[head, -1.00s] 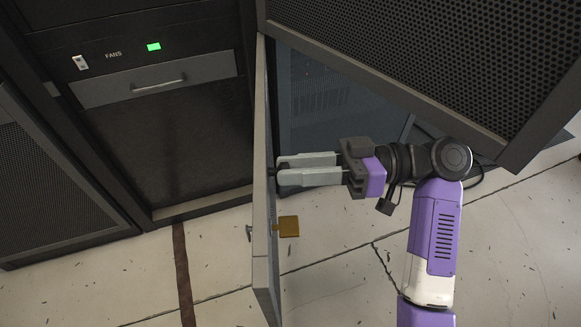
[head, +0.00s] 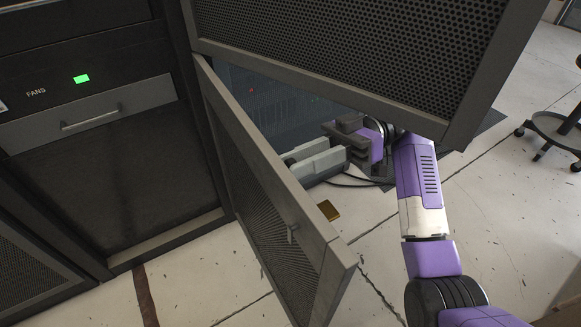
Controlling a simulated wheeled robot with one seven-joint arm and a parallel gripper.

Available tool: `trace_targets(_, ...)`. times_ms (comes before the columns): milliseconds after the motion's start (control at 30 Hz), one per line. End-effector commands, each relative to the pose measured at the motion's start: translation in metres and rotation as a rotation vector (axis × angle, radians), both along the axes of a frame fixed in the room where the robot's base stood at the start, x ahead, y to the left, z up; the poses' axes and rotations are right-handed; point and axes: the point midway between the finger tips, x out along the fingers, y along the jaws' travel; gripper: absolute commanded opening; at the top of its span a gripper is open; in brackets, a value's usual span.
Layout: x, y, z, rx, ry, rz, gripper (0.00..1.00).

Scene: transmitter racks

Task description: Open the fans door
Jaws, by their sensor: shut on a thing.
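The fans door (head: 270,195), a grey-framed mesh door, stands swung open from the right side of the rack labelled FANS (head: 36,92). A small latch (head: 292,233) shows on its near face. My gripper (head: 290,160) is on the door's far side, its fingers pointing left at the door.
Another mesh door (head: 350,50) juts out above my arm, close to it. A grey drawer front with a handle (head: 90,117) sits under the green light (head: 81,79). A stool (head: 560,130) stands at the right. The tiled floor in front is clear.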

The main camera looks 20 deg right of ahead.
Motion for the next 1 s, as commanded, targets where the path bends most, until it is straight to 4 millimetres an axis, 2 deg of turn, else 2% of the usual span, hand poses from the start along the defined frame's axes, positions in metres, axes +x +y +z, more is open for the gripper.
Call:
trace_targets(533, 0.0025, -0.0037, 0.0003, 0.004, 0.006, -0.004, 0.00)
trace_targets(567, 0.0025, -0.0037, 0.0002, 0.004, 0.006, -0.004, 0.32)
trace_targets(633, 0.0022, -0.0036, 0.0000, 0.003, 0.006, -0.002, 0.46)
trace_targets(667, 0.0020, -0.0036, -0.0001, 0.004, 0.006, -0.002, 0.48)
trace_targets(1000, 0.0017, -0.0055, -0.0003, 0.002, 0.006, 0.001, 0.48)
